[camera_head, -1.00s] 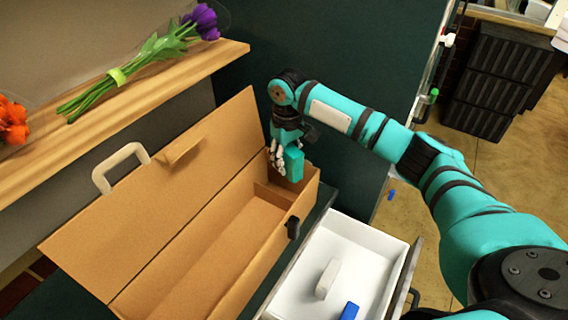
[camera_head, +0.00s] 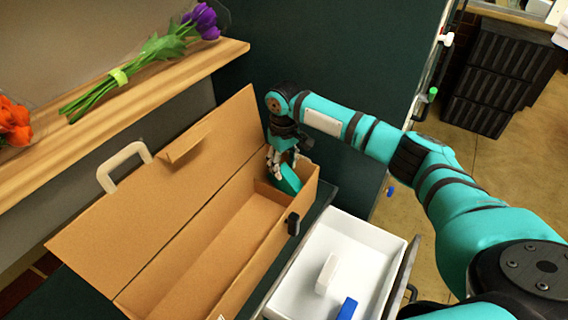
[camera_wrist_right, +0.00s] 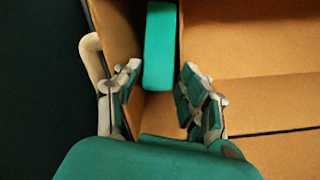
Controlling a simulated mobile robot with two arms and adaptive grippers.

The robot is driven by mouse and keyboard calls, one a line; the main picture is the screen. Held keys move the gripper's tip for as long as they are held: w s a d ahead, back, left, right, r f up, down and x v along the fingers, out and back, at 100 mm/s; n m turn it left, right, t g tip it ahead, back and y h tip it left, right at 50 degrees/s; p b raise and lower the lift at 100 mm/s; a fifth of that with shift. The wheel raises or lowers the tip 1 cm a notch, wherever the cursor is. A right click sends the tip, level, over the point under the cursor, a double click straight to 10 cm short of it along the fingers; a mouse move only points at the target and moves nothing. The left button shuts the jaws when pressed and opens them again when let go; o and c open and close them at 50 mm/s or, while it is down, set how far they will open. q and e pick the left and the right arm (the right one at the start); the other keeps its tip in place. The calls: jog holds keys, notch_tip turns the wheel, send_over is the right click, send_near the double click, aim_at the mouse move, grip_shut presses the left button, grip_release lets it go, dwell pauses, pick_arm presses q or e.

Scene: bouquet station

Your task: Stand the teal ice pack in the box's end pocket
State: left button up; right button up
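The teal ice pack (camera_head: 289,180) is at the far end of the open cardboard box (camera_head: 222,262), in the end pocket area, tilted. Its lower part is hidden by the box's walls. In the right wrist view the ice pack (camera_wrist_right: 160,48) lies between the fingers of my right gripper (camera_wrist_right: 161,67), with a narrow gap showing on either side. In the head view my right gripper (camera_head: 274,163) points down at that end, close beside the pack, with its fingers apart. My left gripper is out of view.
The raised box lid (camera_head: 130,215) with a pale handle (camera_head: 122,162) stands at the left. A white tray (camera_head: 372,240) with a white block and a blue block (camera_head: 347,308) is at the right. A wooden shelf (camera_head: 130,105) holds purple and orange flowers.

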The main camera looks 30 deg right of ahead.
notch_tip(320, 180, up, 12)
jog(key=b, duration=0.1)
jog(key=shift+b, duration=0.3)
dwell(0.4)
